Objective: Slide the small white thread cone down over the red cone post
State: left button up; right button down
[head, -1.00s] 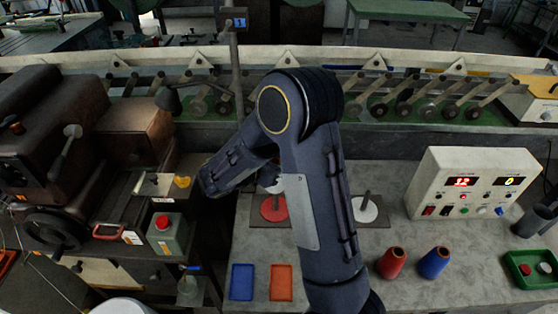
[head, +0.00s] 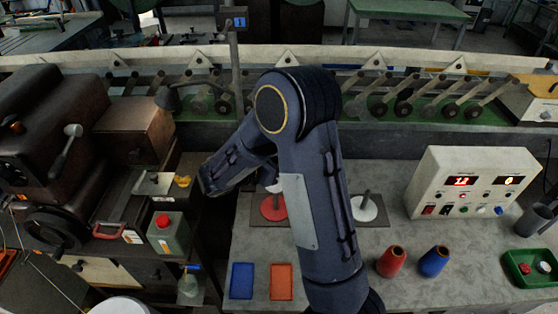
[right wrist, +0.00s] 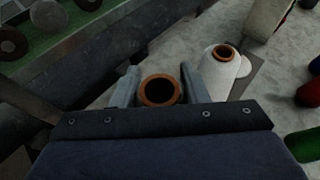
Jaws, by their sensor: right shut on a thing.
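The red cone post shows its red round base (head: 273,208) on a dark plate in the head view, left of my right arm. Its upper part is covered. A bit of white thread cone (head: 274,188) shows just above it, under my forearm; I cannot tell whether it touches the post. In the right wrist view my right gripper (right wrist: 160,88) is shut on the small white thread cone, whose brown open rim (right wrist: 160,90) shows between the fingers. Its body is mostly hidden. My left gripper is not in view.
A second white cone (right wrist: 218,72) stands close to the gripper in the right wrist view. A white-based post (head: 366,208) is bare. Red (head: 391,262) and blue (head: 434,262) cones, two small trays (head: 242,281) and a control box (head: 470,183) stand nearby.

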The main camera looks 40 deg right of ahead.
jog(key=shift+f, duration=0.25)
jog(key=shift+f+b, duration=1.45)
jog(key=shift+f, duration=0.2)
